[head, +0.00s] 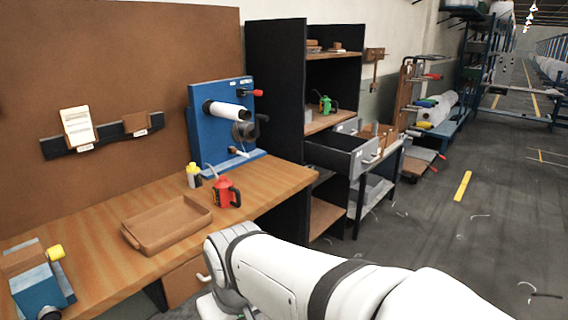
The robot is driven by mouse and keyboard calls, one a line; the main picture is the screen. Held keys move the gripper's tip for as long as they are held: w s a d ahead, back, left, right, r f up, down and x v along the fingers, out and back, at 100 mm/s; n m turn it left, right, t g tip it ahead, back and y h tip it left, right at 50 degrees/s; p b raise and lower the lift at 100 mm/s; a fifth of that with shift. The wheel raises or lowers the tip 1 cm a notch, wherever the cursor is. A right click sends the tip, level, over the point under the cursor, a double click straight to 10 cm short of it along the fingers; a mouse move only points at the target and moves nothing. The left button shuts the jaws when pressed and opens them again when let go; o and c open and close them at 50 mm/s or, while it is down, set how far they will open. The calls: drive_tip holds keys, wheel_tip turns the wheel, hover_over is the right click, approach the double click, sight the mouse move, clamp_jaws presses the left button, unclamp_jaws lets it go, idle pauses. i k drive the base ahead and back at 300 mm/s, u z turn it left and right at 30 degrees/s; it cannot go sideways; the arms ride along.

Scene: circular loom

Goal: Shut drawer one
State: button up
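A grey drawer (362,160) with a dark inside sticks out, open, from the dark shelf unit (277,95) right of the bench. A small handle shows on its front. Another grey drawer-like front (348,126) shows just behind and above it. A wooden drawer front (186,281) sits under the bench top, partly hidden by my white arm. I see no readable number, so I cannot tell which is drawer one. My arm crosses the lower middle of the view; my gripper is not visible.
The wooden bench (95,262) holds a brown tray (140,242), a red can (227,193), a yellow-topped bottle (194,176) and a blue machine (205,110). A blue vise-like device (40,290) stands at lower left. Grey floor (460,235) is open on the right.

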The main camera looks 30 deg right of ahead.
sight(330, 150)
drive_tip(key=u, duration=0.1)
drive_tip(key=k, duration=0.45)
drive_tip(key=z, duration=1.45)
drive_tip(key=i, duration=1.3)
drive_tip(key=u, duration=0.3)
drive_tip(key=i, duration=1.1)
drive_tip(key=z, duration=0.3)
